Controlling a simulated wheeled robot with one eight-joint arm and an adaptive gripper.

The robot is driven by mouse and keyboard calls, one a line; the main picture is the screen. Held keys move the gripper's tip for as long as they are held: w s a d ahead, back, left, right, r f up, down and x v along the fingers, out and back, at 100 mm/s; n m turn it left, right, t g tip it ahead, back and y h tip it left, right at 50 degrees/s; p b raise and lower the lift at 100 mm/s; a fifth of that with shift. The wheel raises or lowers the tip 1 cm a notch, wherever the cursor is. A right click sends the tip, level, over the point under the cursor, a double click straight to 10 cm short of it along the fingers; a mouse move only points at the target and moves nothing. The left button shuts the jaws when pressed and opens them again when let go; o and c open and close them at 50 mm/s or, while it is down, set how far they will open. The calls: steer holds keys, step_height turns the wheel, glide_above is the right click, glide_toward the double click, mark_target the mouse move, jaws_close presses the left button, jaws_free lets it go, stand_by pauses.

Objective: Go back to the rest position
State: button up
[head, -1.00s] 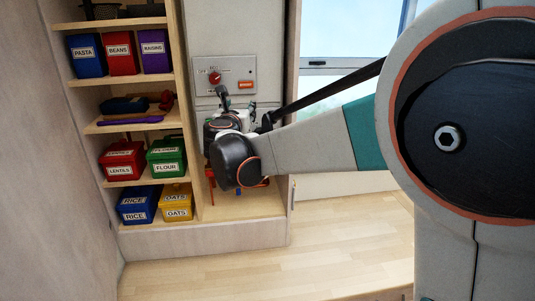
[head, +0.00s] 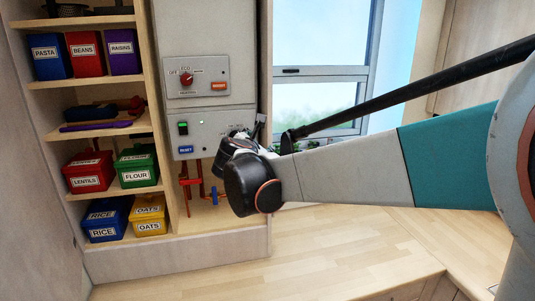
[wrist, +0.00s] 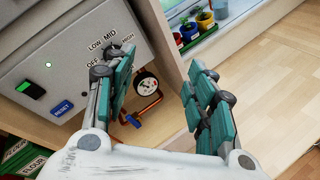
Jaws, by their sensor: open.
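My gripper (wrist: 160,68) is open and empty in the wrist view, its two teal-padded fingers spread apart. It is in front of the lower control panel (wrist: 75,45), near its right edge. That panel has a lit green switch (wrist: 30,90), a blue reset button (wrist: 62,108) and LOW, MID, HIGH and OFF labels; a finger hides part of the labelled area. In the head view my wrist hides the panel's lower right part (head: 206,128), and the fingers are mostly hidden.
An upper panel (head: 197,77) has a red knob and an orange button. A round gauge (wrist: 146,84) and a blue valve handle (wrist: 132,120) sit below. Shelves (head: 100,133) with labelled bins stand left. Potted plants (wrist: 205,20) line the window sill.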

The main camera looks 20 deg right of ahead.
steer(key=shift+s+d+f+m, duration=0.25)
steer(key=shift+s+f+m, duration=0.2)
steer(key=shift+s, duration=0.25)
steer(key=s+a+f+m+g+y+b, duration=0.1)
steer(key=s+f+m+g+y+b, duration=0.2)
steer(key=s+f+m+b, duration=0.8)
steer(key=s+f+m+g+y+b, duration=0.3)
steer(key=s+f+m+b, duration=0.8)
steer(key=s+f, duration=1.1)
step_height(320, 180, down, 5)
steer(key=shift+s+a+f+y+b, duration=0.15)
steer(key=shift+s+a+y+b, duration=0.2)
steer(key=shift+b, duration=0.45)
steer(key=shift+m, duration=0.25)
steer(key=shift+c, duration=0.2)
